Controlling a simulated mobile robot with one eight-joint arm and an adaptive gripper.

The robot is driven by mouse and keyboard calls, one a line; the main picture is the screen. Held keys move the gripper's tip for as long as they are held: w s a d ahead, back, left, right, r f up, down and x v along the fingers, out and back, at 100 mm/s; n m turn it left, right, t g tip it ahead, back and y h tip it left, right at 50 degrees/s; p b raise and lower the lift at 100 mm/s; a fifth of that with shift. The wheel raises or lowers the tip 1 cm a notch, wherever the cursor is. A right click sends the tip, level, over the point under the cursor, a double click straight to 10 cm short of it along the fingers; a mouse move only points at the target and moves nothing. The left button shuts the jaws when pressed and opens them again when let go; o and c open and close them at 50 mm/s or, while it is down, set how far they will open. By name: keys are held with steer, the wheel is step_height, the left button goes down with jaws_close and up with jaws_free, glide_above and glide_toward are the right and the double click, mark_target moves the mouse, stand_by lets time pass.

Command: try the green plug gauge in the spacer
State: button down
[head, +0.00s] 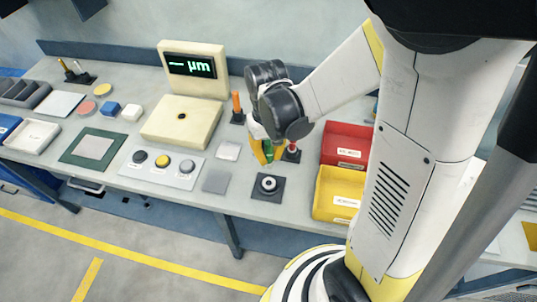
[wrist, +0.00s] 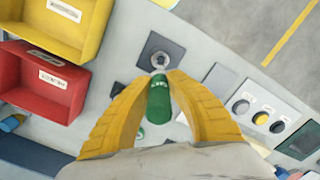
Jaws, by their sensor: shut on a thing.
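The green plug gauge (wrist: 158,104) is held between the yellow fingers of my gripper (wrist: 161,80). In the head view the gauge (head: 269,153) shows as a small green patch beside my gripper's fingers (head: 261,153), partly hidden by them. The spacer (head: 268,183) is a light ring on a dark square pad near the bench's front edge. In the head view my gripper is above and behind the spacer. In the wrist view the spacer (wrist: 159,59) lies just beyond the gauge's far end, and the two look apart. The exact height gap cannot be told.
A red-topped gauge (head: 292,149) stands close to the right of my gripper, and an orange gauge (head: 237,104) stands behind it. Red (head: 347,142) and yellow (head: 337,196) bins sit to the right. A grey plate (head: 216,181) lies left of the spacer. A button panel (head: 160,175) is further left.

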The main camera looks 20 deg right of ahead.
mark_target(269, 167)
steer(key=shift+f, duration=0.1)
step_height(269, 167, down, 8)
steer(key=b, duration=0.8)
steer(key=shift+f, duration=0.1)
steer(key=shift+f+b, duration=1.45)
steer(key=shift+f, duration=0.15)
stand_by(0.6)
steer(key=shift+r, duration=0.1)
stand_by(1.0)
steer(key=shift+r+p, duration=2.95)
steer(key=shift+r, duration=0.85)
